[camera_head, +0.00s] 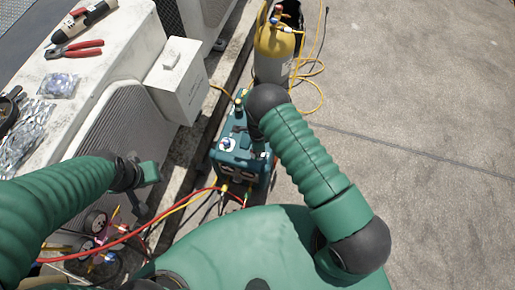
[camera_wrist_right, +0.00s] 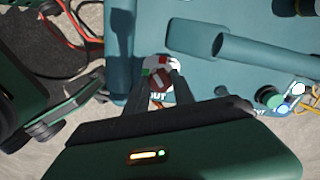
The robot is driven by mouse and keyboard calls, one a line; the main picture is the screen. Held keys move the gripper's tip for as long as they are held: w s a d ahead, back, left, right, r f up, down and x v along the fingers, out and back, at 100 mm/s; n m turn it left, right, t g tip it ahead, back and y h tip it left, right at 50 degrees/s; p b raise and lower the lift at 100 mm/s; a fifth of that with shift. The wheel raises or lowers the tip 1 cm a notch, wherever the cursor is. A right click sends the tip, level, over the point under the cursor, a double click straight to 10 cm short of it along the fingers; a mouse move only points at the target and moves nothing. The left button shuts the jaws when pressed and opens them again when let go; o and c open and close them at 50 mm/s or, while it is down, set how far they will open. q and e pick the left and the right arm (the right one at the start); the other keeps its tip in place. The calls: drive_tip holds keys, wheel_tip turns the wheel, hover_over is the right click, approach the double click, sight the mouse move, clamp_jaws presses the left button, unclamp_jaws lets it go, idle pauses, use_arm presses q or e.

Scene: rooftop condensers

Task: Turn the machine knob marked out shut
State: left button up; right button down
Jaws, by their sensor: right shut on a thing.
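The teal machine (camera_head: 229,158) stands on the concrete below me. My right arm reaches over it, and my right gripper is mostly hidden behind its own wrist in the head view. In the right wrist view my right gripper (camera_wrist_right: 160,82) has its two dark fingers on either side of a small round knob (camera_wrist_right: 161,77) with a reddish-brown middle, shut on it. Partly covered lettering ending in "UT" shows beside the knob. My left gripper (camera_head: 141,176) hangs near the condenser's front, away from the machine; its finger opening is unclear.
A yellow cylinder (camera_head: 272,52) with a yellow hose stands behind the machine. Red and yellow hoses (camera_head: 130,234) run from the machine's front towards gauges at lower left. White condensers (camera_head: 118,55) with pliers (camera_head: 74,49) on top line the left. Open concrete lies right.

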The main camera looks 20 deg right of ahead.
drive_tip(key=m, duration=0.3)
drive_tip(key=shift+w+m, duration=0.1)
drive_tip(key=shift+m, duration=0.2)
drive_tip(key=shift+m+b, duration=0.3)
drive_tip(key=shift+m, duration=1.6)
drive_tip(key=c, duration=1.1)
unclamp_jaws()
drive_tip(key=shift+o, duration=0.2)
